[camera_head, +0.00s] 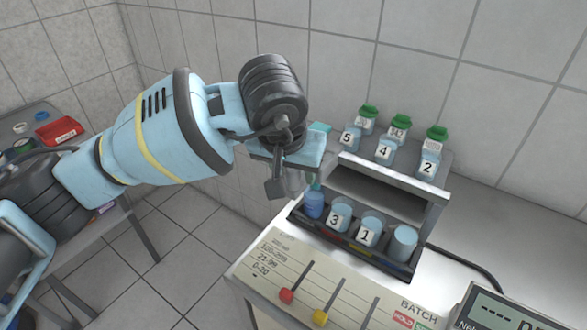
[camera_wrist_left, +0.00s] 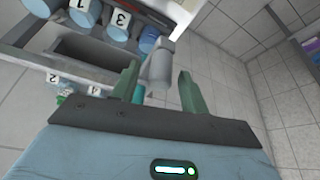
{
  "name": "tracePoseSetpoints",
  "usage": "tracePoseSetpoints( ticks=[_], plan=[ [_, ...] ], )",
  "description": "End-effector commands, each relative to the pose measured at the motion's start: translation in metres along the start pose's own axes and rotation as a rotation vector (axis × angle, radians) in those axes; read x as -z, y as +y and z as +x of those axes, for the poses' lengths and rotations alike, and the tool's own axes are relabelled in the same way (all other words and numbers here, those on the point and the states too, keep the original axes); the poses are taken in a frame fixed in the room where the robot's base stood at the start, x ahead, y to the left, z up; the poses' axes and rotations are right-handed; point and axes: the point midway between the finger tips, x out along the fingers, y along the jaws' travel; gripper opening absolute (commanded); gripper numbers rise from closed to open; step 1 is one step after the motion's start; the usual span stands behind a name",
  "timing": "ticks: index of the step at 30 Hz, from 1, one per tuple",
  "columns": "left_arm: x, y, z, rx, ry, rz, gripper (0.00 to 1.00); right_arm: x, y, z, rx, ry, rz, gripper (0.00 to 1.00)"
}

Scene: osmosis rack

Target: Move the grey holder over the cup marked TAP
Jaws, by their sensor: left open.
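My left gripper (camera_head: 292,190) is open beside the left end of the rack, pointing down. In the left wrist view a grey cylindrical piece (camera_wrist_left: 159,66), which looks like the grey holder, lies between the two spread fingers, and I see no finger closed on it. A teal stem (camera_wrist_left: 138,93) shows beside it. A darker blue cup (camera_head: 314,205) stands at the left end of the lower row, just below the gripper, with no readable label. I cannot read TAP on any cup. My right gripper is not in view.
Green-capped bottles (camera_head: 400,126) stand behind. A slider panel (camera_head: 300,280) is in front. A side table with a red box (camera_head: 60,131) stands left.

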Motion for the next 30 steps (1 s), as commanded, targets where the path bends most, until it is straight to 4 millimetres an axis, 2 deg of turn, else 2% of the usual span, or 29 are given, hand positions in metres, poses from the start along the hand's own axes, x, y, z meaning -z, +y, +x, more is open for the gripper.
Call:
tracePoseSetpoints(
  ticks=[9, 19, 30],
  plan=[
    [0.0001, 0.0002, 0.0027, 0.0, 0.001, 0.001, 0.45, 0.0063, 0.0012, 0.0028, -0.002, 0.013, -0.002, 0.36],
    [0.0, 0.0002, 0.0025, 0.0, 0.001, 0.0, 0.01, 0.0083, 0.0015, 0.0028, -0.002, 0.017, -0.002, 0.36],
    [-0.0004, 0.0015, 0.0022, 0.0, 0.0, 0.001, 0.0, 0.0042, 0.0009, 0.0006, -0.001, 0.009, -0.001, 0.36]
  ],
)
